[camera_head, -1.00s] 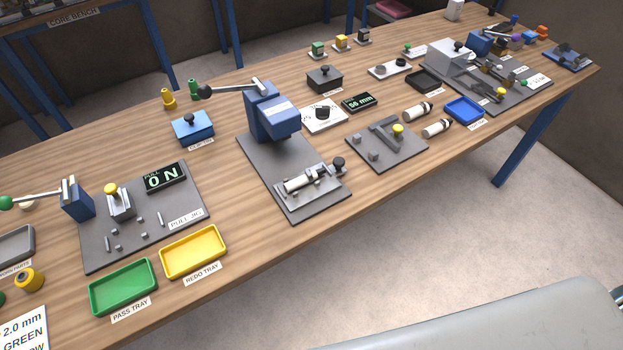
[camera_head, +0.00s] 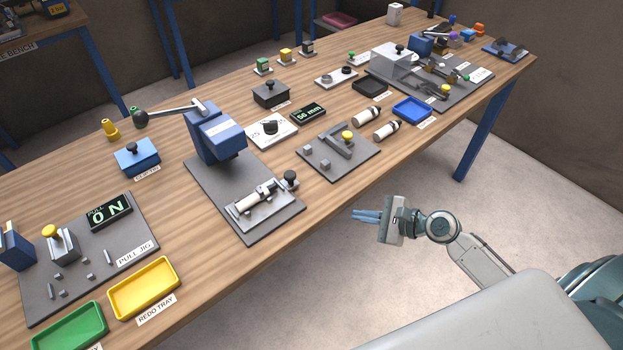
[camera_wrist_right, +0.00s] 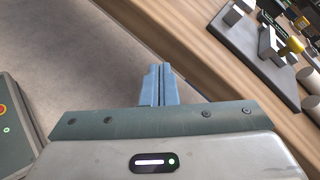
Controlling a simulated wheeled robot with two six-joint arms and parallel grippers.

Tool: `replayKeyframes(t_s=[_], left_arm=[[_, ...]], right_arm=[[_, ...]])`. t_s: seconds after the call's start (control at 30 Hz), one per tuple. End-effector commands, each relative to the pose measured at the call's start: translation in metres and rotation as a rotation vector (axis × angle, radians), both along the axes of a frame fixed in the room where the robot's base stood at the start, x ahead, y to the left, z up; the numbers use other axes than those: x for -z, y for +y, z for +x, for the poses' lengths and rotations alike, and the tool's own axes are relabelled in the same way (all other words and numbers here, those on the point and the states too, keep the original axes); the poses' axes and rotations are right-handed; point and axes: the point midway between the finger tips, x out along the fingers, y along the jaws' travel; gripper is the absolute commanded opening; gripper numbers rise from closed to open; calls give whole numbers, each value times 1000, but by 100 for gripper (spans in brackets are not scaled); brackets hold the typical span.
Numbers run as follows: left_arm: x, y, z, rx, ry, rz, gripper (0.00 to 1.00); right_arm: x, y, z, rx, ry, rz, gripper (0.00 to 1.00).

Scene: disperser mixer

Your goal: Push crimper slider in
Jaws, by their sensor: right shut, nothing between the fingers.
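The crimper (camera_head: 217,134) is a blue press with a long lever and a dark ball knob, standing on a grey base plate. Its slider (camera_head: 262,203) is at the front of the plate, a metal carriage holding a white cylinder, with a black knob (camera_head: 290,177) at its right end. The slider sits out in front of the press head. My right gripper (camera_head: 356,215) is shut and empty, in the air off the table's front edge, to the right of the slider. Its blue fingers (camera_wrist_right: 160,85) are together in the right wrist view. My left gripper is not in view.
A plate with a yellow knob (camera_head: 347,135) lies right of the crimper, also seen at the right wrist view's upper right. White cylinders (camera_head: 386,130) and a blue tray (camera_head: 412,110) are farther right. The yellow tray (camera_head: 144,288) is front left. Open floor lies before the table.

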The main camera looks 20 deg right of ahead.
Motion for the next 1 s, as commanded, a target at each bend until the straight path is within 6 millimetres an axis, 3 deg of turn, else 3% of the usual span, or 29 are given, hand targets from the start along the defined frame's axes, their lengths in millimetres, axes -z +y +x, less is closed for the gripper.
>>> replayKeyframes(t_s=[0.03,0.33,0.63,1.0], left_arm=[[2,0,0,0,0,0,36],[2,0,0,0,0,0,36],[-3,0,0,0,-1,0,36],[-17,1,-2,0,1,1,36]], right_arm=[[-25,14,-5,-29,12,72,0],[-85,9,10,66,195,479,0],[-93,18,20,75,217,534,0],[-85,51,51,75,219,534,0]])
